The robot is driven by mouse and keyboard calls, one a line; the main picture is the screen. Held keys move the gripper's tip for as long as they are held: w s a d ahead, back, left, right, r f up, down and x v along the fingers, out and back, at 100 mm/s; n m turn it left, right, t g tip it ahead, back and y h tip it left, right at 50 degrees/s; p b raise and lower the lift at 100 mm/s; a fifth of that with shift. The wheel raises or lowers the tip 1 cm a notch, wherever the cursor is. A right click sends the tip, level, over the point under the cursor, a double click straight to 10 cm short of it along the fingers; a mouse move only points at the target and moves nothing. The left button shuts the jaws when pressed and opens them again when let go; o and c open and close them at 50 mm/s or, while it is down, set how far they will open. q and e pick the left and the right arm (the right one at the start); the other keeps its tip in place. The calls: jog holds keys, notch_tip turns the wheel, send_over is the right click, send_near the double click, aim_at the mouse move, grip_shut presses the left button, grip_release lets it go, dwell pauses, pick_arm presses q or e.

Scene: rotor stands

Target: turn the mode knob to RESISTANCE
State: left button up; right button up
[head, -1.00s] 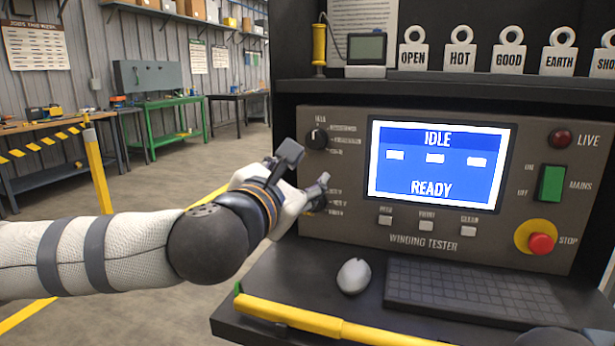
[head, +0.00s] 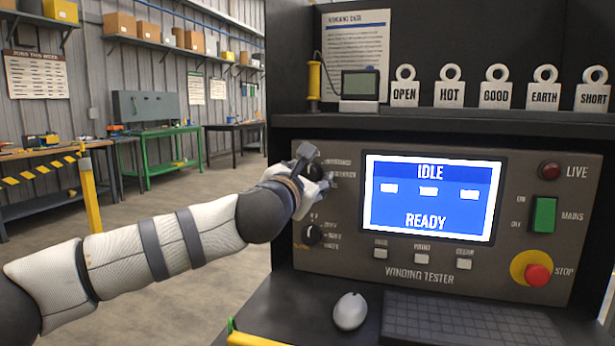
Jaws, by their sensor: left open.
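The mode knob (head: 316,171) is the small black upper knob at the left of the winding tester panel (head: 420,262). Small labels stand to its right, one of which seems to read RESISTANCE; the gripper covers part of this area. My left gripper (head: 316,168) is open at the knob, one finger at its upper left and the other at its lower right. I cannot tell if the fingers touch it. The knob's pointer is not clear. The screen (head: 429,199) reads IDLE and READY. My right gripper is not in view.
A second black knob (head: 313,235) sits below. The green mains switch (head: 544,214) and red stop button (head: 538,275) are at the right. A mouse (head: 350,311) and keyboard (head: 470,320) lie on the shelf. Tags (head: 450,93) stand above the panel.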

pick_arm(q)
jog(key=shift+c, duration=0.6)
jog(key=c, duration=1)
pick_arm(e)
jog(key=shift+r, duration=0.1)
pick_arm(q)
jog(key=m+p, duration=0.1)
jog(key=m, duration=0.3)
jog(key=shift+r, duration=0.2)
jog(key=shift+f+m+p, duration=0.2)
jog(key=shift+m+p, duration=0.25)
jog(key=shift+m, duration=1.95)
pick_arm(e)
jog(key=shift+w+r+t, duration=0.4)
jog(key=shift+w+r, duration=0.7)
pick_arm(q)
jog(key=o, duration=1.1)
